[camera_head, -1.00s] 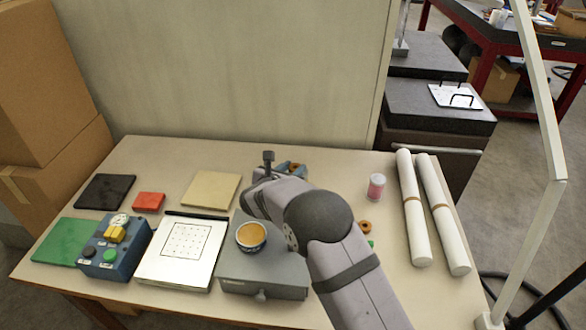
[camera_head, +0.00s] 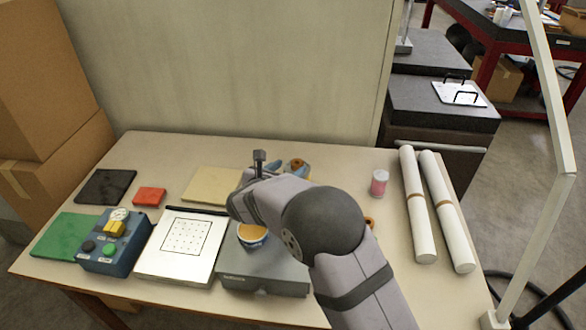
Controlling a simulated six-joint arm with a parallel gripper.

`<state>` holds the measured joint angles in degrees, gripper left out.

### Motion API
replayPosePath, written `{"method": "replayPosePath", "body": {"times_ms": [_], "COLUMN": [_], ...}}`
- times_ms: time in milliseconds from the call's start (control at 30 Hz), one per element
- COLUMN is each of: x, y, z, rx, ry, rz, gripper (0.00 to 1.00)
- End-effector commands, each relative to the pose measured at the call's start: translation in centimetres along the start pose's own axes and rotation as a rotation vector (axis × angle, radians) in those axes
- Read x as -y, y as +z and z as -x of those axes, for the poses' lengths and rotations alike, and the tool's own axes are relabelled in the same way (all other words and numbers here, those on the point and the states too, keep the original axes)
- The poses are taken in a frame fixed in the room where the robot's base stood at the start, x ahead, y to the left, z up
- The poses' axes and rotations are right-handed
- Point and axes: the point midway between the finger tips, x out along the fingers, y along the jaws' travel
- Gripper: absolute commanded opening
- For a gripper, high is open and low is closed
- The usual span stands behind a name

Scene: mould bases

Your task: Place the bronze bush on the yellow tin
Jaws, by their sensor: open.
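A round tin (camera_head: 253,233) with a yellow-orange top and a blue-and-white side stands on a grey box, partly covered by my arm. A small orange-brown ring (camera_head: 369,222), which may be the bronze bush, shows at the right edge of my arm. Another brown round piece (camera_head: 297,163) sits by a blue object behind my wrist; I cannot tell which is the bush. The end of my arm, with a dark stub at my gripper (camera_head: 259,160), reaches over the table behind the tin. My fingers are hidden, and I see nothing held.
The grey box (camera_head: 262,278) stands front centre. Left of it are a white plate (camera_head: 178,262), a blue button box (camera_head: 116,245) and flat coloured blocks. A panel (camera_head: 230,70) borders the back.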

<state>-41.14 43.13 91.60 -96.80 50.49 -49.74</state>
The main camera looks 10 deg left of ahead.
Motion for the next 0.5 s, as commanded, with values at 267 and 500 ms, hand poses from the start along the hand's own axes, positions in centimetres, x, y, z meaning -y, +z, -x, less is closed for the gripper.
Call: {"method": "replayPosePath", "body": {"times_ms": [267,500], "x": [-0.1,0.0], "y": [-0.1,-0.1], "z": [4.4,6.1], "rx": [0.001,0.0], "ry": [0.002,-0.001], "rz": [-0.001,0.0], "gripper": [0.49,0.49]}}
